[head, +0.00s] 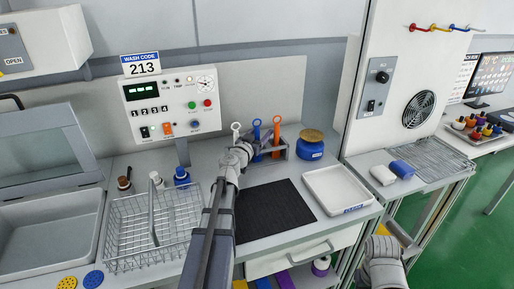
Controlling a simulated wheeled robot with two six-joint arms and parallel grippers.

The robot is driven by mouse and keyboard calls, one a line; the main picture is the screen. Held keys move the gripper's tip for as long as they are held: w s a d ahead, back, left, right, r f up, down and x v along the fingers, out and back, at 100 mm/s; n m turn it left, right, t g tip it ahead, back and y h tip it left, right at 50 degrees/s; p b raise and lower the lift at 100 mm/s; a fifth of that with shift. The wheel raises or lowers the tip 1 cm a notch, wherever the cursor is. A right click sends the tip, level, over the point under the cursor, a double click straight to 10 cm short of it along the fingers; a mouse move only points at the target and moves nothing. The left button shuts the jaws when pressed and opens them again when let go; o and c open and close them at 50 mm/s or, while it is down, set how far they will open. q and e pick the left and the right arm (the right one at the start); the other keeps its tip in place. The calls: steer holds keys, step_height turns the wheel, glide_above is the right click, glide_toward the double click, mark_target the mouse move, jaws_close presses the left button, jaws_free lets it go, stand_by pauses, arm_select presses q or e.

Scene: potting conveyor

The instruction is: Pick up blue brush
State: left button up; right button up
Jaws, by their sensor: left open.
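The blue brush (257,128) stands upright in a grey rack (285,143) at the back of the counter, handle loop up. It is between a white brush (236,127) on its left and an orange brush (276,132) on its right. My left gripper (257,150) is open and reaches in front of the rack, close to the blue brush's lower part, which it hides. I cannot tell whether the jaws are around the handle or only in front of it. My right gripper (392,240) is at the lower right, away from the brushes; its jaw state is unclear.
A blue jar (310,149) with a tan lid stands right of the rack. A black mat (272,210), a white tray (338,188) and a wire basket (152,232) lie nearer. A control panel (174,102) rises behind on the left. Several small bottles stand below it.

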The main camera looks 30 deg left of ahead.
arm_select(q)
jaws_close()
stand_by(0.3)
steer(key=shift+r, duration=0.2)
stand_by(0.4)
step_height(320, 180, up, 18)
steer(key=p, duration=1.8)
steer(key=shift+f, duration=0.2)
